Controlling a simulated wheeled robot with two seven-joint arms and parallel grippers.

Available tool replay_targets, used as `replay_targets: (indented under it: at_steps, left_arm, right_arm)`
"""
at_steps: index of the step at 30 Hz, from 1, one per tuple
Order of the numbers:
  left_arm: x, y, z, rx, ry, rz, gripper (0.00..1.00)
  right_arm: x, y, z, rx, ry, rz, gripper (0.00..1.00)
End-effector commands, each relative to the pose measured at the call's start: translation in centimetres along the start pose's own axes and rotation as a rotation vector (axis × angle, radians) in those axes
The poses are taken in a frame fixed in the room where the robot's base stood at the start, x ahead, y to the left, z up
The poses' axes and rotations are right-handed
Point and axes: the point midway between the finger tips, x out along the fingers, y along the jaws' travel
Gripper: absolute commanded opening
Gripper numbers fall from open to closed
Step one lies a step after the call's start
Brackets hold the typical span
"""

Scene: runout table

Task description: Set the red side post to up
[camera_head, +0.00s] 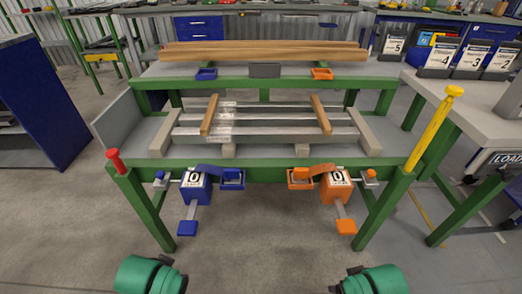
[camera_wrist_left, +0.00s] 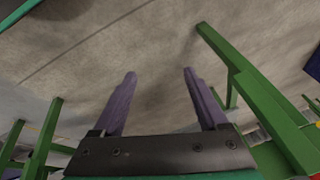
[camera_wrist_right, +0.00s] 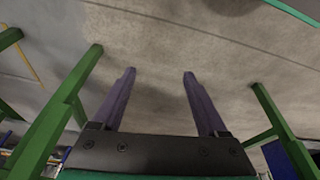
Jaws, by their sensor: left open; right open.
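The red side post (camera_head: 115,160) is at the front left corner of the green-framed table (camera_head: 265,175). Only a short red stub with a wide round head shows above the frame, so it sits low. The yellow side post (camera_head: 430,128) at the front right corner stands tall, leaning outward in the picture. My left gripper (camera_wrist_left: 159,72) is open and empty, with bare floor between its fingers. A sliver of red shows at the bottom right corner of the left wrist view. My right gripper (camera_wrist_right: 159,72) is open and empty over the floor. In the head view both arms show only as teal parts at the bottom.
A blue counter box (camera_head: 195,187) and an orange one (camera_head: 336,188) hang on the front rail, with levers below. Metal bars (camera_head: 265,125) and two wooden strips lie on the table; long wooden beams (camera_head: 265,52) lie behind. Numbered bins (camera_head: 438,58) stand at right. The floor in front is clear.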

Motion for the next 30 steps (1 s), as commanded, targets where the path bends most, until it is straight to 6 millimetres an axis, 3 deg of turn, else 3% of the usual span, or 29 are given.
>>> replay_targets:
  at_steps: [1, 8, 11, 15, 21, 26, 30]
  left_arm:
    - [0.1, -1.6, -0.6, 0.080, 0.028, -0.075, 0.76]
    - [-3.9, -9.2, -4.4, 0.538, 0.005, -0.459, 0.76]
    - [-5.9, -12.0, -6.2, 0.779, -0.078, -0.640, 0.76]
    - [-9.7, -15.2, -9.8, 1.192, -0.318, -0.908, 0.76]
    - [-14.8, -16.4, -15.5, 1.742, -0.833, -1.161, 0.76]
    - [-15.4, -17.0, -17.0, 1.846, -0.964, -1.190, 0.76]
    - [-14.5, -19.5, -18.0, 1.841, -0.961, -1.189, 0.76]
  right_arm:
    - [1.3, -0.1, 0.6, 0.001, -0.002, -0.002, 0.76]
    - [4.3, -0.6, 1.9, 0.006, -0.036, -0.014, 0.76]
    - [6.5, -0.9, 2.8, 0.008, -0.056, -0.020, 0.76]
    - [10.3, -1.4, 5.0, 0.012, -0.093, -0.028, 0.76]
    - [14.9, -1.9, 8.6, 0.019, -0.138, -0.037, 0.76]
    - [15.6, -2.1, 9.1, 0.020, -0.143, -0.039, 0.76]
    - [15.2, -2.1, 8.8, 0.019, -0.141, -0.042, 0.76]
